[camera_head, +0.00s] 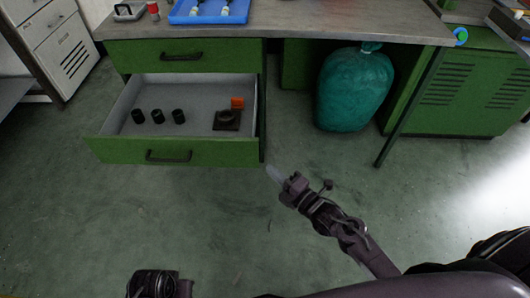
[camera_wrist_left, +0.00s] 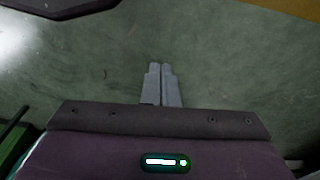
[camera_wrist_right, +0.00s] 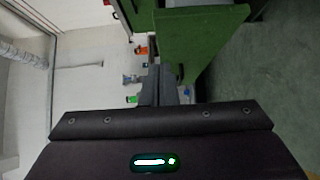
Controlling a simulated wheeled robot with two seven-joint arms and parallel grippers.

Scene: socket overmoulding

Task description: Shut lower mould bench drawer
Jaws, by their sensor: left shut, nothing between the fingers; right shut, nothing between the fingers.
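The lower drawer (camera_head: 150,153) of the green mould bench is pulled out, its front with a dark bar handle (camera_head: 168,157) facing me. Inside its grey tray are three black cylinders (camera_head: 157,116) and a dark block (camera_head: 227,120) with an orange piece. The upper drawer (camera_head: 180,55) is shut. My right gripper (camera_head: 272,172) is shut and empty, just right of the open drawer's front right corner; I cannot tell whether it touches. In the right wrist view its fingers (camera_wrist_right: 160,80) are together beside a green panel (camera_wrist_right: 203,40). My left gripper (camera_wrist_left: 160,70) is shut and empty over bare floor.
The worktop (camera_head: 290,20) carries a blue tray (camera_head: 208,11) and a red-topped item (camera_head: 153,9). A teal sack (camera_head: 354,88) stands under the bench on the right, near a bench leg (camera_head: 408,112). The floor before the drawer is clear.

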